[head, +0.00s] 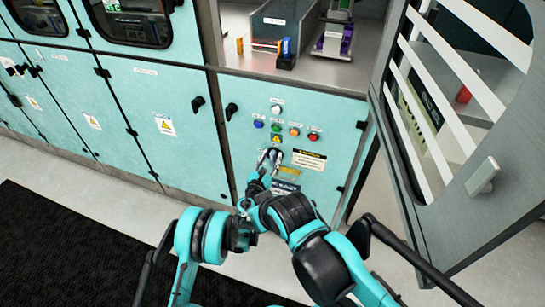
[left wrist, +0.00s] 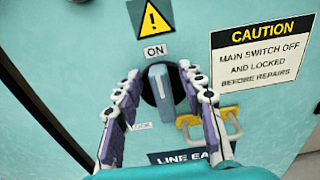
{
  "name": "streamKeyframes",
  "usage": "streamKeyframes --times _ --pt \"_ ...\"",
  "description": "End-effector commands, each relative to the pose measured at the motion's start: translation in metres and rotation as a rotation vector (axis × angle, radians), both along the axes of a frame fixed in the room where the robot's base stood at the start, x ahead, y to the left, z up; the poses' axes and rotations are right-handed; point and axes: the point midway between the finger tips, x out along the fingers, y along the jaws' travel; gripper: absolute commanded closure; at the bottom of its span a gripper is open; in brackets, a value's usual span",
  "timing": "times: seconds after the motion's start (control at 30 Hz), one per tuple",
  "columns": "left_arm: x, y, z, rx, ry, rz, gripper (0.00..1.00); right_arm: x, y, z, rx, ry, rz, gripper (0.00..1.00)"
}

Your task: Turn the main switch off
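The main switch is a grey handle (left wrist: 160,82) on a dark round base on the teal panel. It stands nearly upright, its top under the "ON" label (left wrist: 156,51) and a yellow warning triangle (left wrist: 154,18). My left gripper (head: 270,157) is at the panel, below the coloured buttons, and mostly hides the switch in the head view. In the left wrist view the left gripper (left wrist: 160,76) is open, one finger on each side of the handle. Gaps show between the fingers and the handle. My right gripper is not in view.
A yellow hasp (left wrist: 208,126) sits just right of the switch, below a caution sign (left wrist: 262,55). Several buttons (head: 276,127) are above. A slatted grey door (head: 440,170) stands open at the right. A black mat (head: 50,250) lies on the floor at left.

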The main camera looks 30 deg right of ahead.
Motion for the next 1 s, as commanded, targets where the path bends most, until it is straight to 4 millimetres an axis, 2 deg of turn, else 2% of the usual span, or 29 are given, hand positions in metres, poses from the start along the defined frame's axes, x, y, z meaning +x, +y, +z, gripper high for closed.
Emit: streamKeyframes --times 0.13,0.43,0.47,0.6,1.0 --pt "0.0098 -0.0110 -0.0009 -0.001 0.001 0.000 0.60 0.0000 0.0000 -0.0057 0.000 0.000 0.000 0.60" --pt "0.0126 -0.0137 0.0009 -0.001 0.002 0.001 0.60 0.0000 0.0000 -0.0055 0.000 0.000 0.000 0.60" --pt "0.0125 -0.0136 0.0009 -0.001 0.002 0.001 0.63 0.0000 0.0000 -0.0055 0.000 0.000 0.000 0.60" --pt "0.0125 -0.0135 0.0009 -0.001 0.002 0.002 1.00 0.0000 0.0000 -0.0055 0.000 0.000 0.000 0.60" --pt "0.0134 -0.0128 0.0008 -0.022 0.026 0.002 1.00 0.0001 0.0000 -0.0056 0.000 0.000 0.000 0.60"
